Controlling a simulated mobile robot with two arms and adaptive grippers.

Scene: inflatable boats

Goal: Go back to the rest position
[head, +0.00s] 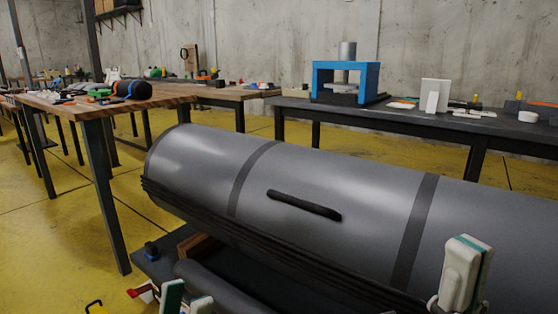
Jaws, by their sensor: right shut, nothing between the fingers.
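A large grey inflatable boat tube (330,195) lies across the middle of the head view. It has dark bands and a black handle (304,205) on its side. My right gripper (462,270), white with teal pads, is at the lower right in front of the tube; it is shut with nothing in it. My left gripper (186,300) shows only its fingertips at the bottom edge, left of centre. The rest of it is cut off, so its opening is unclear. It appears to be in front of a lower dark grey tube.
A wooden-topped table (105,104) with tools stands at the left. A dark workbench (400,113) with a blue press (346,82) stands behind the tube. Small items lie at lower left near a wooden block (198,246). Yellow floor (60,235) is open at the left.

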